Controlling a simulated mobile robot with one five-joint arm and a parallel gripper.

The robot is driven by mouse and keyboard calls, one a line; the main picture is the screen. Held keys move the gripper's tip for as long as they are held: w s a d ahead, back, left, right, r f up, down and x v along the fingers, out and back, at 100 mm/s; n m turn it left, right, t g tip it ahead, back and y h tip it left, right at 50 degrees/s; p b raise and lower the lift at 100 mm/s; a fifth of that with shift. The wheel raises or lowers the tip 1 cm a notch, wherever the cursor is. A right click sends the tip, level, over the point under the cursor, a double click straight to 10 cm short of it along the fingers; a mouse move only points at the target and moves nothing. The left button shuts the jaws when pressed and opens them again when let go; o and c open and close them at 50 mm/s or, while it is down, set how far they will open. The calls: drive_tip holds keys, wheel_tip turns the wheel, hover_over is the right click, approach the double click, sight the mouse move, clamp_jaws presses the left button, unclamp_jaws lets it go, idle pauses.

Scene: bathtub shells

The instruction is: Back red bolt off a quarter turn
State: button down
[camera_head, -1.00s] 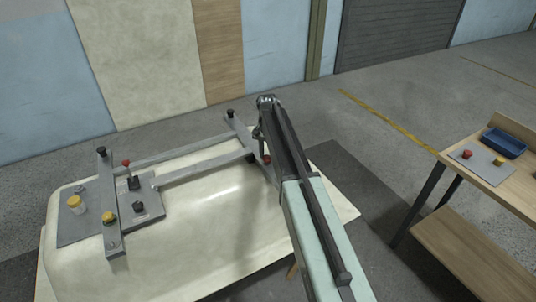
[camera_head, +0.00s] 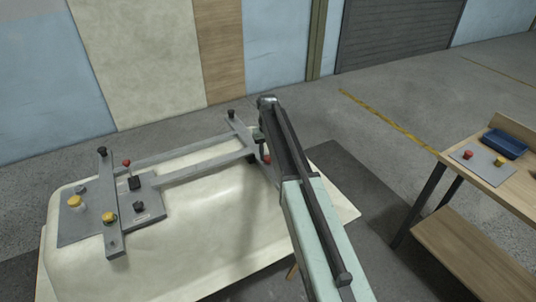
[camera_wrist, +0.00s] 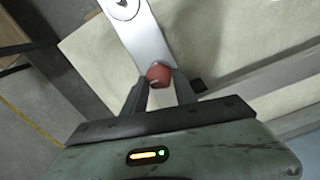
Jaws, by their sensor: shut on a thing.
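The red bolt (camera_wrist: 158,74) has a faceted head and sits at the end of a light grey metal bar (camera_wrist: 146,42) in the wrist view. My gripper (camera_wrist: 160,84) has its two dark fingers shut on the bolt head, one on each side. In the head view the red bolt (camera_head: 266,159) shows as a small red spot beside my arm, at the right end of the grey frame (camera_head: 205,168). My gripper is mostly hidden there behind my arm. The bolt's shank is hidden.
The frame lies on a cream tub shell (camera_head: 190,235). A wooden bench (camera_head: 490,175) with a blue tray (camera_head: 505,143) stands right. Grey floor lies between.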

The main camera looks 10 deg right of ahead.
sight(268, 156)
drive_tip(key=shift+w, duration=0.15)
drive_tip(key=c, duration=1)
unclamp_jaws()
wheel_tip(268, 156, up, 8)
drive_tip(key=p, duration=0.8)
drive_tip(key=shift+f, duration=0.1)
drive_tip(key=s+m, duration=0.1)
drive_tip(key=s, duration=2.7)
drive_tip(key=shift+s+d, duration=0.15)
drive_tip(key=shift+s, duration=0.2)
